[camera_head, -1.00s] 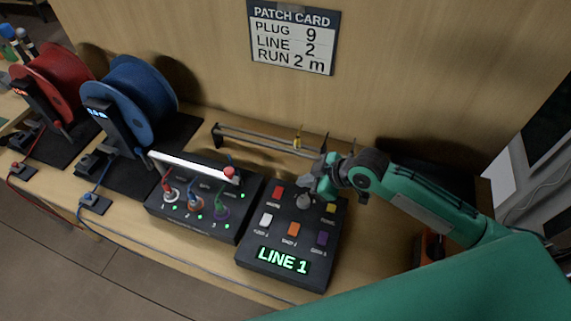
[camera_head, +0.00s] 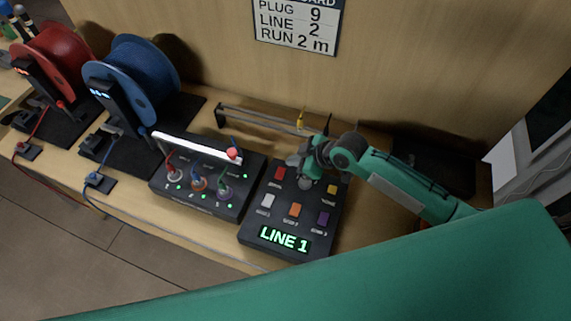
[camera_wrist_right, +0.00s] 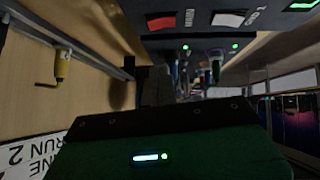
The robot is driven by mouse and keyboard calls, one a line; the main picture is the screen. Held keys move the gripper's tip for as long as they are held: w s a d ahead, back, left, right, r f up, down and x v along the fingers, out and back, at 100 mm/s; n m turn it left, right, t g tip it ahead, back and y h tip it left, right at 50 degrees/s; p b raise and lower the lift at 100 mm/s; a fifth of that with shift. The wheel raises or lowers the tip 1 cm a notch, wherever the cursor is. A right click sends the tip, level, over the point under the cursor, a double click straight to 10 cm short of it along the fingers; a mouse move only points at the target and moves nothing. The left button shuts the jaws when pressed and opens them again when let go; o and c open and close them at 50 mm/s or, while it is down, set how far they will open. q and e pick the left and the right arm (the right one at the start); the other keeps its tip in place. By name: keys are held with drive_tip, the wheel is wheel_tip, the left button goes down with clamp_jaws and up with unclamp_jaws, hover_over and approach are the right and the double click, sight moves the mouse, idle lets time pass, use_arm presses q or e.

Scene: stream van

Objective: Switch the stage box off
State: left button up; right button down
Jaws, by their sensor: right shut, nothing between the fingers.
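A black box (camera_head: 187,200) with three jacks, plugs in them and green lights stands mid-bench. A white lit bar (camera_head: 192,146) with a red knob (camera_head: 233,153) lies along its back. To its right is a black panel (camera_head: 255,222) with coloured buttons and a green "LINE 1" display (camera_head: 284,239). No label tells me which is the stage box. My right gripper (camera_head: 305,182) is shut and empty, over the panel's back between the red button (camera_head: 279,173) and the yellow button (camera_head: 332,189). Contact cannot be told. The red button also shows in the wrist view (camera_wrist_right: 188,19). My left gripper is not in view.
A blue reel (camera_head: 135,75) and a red reel (camera_head: 52,62) stand at the left with cables. A low rail (camera_head: 262,122) with a yellow-handled tool (camera_head: 301,118) runs behind the boxes, below a wall card (camera_head: 296,28). My large green arm link covers the bottom right.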

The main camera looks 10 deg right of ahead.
sight(278, 169)
drive_tip(key=p+x, duration=0.1)
drive_tip(key=x, duration=0.3)
drive_tip(key=shift+w+a+f, duration=0.1)
drive_tip(key=shift+w+a, duration=0.1)
drive_tip(key=shift+d+f+p, duration=0.2)
drive_tip(key=shift+f+p, duration=0.4)
drive_tip(key=shift+f, duration=0.5)
drive_tip(key=shift+w+f, duration=0.1)
drive_tip(key=shift+f, duration=0.85)
drive_tip(key=shift+d, duration=0.1)
